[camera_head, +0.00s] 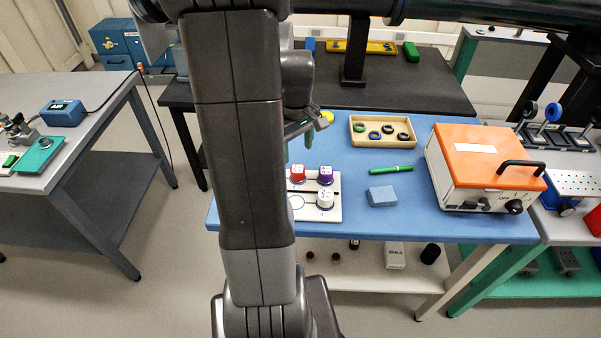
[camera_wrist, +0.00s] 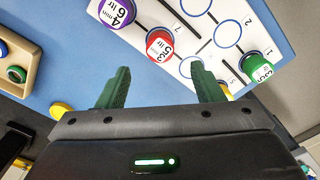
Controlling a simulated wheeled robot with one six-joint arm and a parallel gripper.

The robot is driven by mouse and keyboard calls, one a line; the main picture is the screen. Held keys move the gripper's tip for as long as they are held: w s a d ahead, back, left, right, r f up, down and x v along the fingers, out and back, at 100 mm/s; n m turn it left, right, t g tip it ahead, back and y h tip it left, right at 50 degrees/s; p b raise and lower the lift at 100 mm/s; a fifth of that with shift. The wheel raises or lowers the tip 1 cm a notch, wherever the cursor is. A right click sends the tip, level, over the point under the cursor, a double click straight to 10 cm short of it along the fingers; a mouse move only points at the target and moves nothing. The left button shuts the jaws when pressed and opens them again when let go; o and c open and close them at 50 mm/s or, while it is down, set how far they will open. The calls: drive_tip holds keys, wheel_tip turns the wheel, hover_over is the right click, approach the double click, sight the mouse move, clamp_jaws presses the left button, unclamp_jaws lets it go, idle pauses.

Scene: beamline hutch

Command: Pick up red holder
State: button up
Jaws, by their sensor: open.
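The red holder (camera_head: 297,174), a small red cylinder with a white labelled top, stands on a white board (camera_head: 331,213) on the blue table. It also shows in the wrist view (camera_wrist: 160,46), just beyond the gap between my green fingers. My gripper (camera_head: 298,146) is open and empty; in the wrist view its fingertips (camera_wrist: 161,75) are spread apart, short of the red holder. A green holder (camera_wrist: 260,69) shows at the right in the wrist view. My arm hides the board's left part.
A blue block (camera_head: 382,196), a green marker (camera_head: 391,170) and a wooden tray (camera_head: 356,140) with several rings lie right of the board. An orange-topped box (camera_head: 480,165) stands at the table's right. A yellow round object (camera_head: 327,116) shows near my gripper.

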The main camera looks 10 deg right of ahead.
sight(298, 169)
drive_tip(key=shift+s+f+p, duration=0.15)
drive_tip(key=shift+f+p, duration=0.3)
drive_tip(key=shift+f, duration=3.55)
drive_tip(key=c, duration=1.1)
